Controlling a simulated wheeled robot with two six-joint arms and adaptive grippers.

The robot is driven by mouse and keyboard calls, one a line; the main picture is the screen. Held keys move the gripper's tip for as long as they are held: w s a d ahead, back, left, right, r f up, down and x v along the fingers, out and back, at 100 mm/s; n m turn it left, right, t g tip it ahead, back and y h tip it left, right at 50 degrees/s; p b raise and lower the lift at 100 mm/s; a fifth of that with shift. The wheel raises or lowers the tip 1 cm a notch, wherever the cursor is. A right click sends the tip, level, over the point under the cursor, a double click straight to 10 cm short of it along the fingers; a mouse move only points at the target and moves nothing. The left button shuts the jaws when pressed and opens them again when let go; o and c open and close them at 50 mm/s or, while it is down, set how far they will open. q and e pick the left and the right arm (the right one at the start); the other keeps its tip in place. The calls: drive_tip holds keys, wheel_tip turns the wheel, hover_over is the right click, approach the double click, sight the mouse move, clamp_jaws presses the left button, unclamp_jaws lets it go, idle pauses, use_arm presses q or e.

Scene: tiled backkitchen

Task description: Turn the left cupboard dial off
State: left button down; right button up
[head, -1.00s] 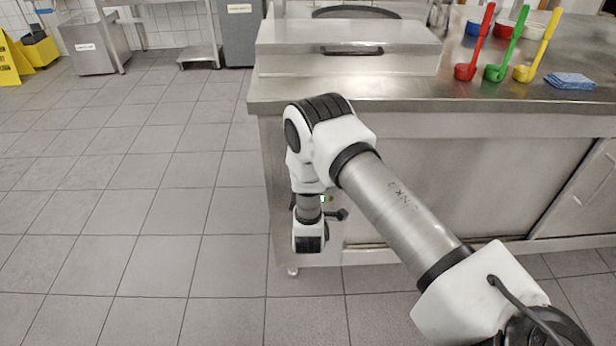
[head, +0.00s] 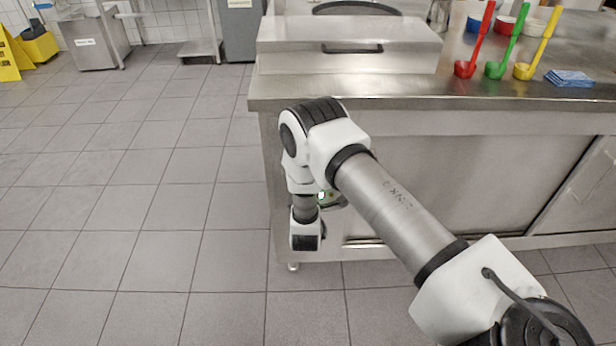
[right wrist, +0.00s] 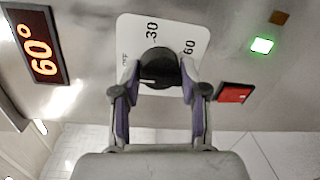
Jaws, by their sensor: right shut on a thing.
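The dial (right wrist: 158,66) is a round black knob on a white plate (right wrist: 188,28) marked OFF, 30 and 60, in the right wrist view. A pale mark shows on the dial's lower left part, on the OFF side; its exact setting is hard to read. My right gripper (right wrist: 160,76) is shut on the dial, one purple-padded finger on each side. In the head view my right arm reaches down at the counter's left end and hides the dial. My left gripper is in neither view.
Beside the dial are a lit display (right wrist: 41,54) reading 60°, a lit green lamp (right wrist: 262,46) and a red switch (right wrist: 235,93). The steel counter (head: 400,92) carries a lidded steel box (head: 345,38), ladles (head: 495,70) and a blue cloth (head: 569,78).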

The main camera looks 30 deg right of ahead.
drive_tip(key=shift+w+r, duration=0.1)
drive_tip(key=shift+r, duration=0.05)
drive_tip(key=o, duration=1.1)
drive_tip(key=v, duration=1.2)
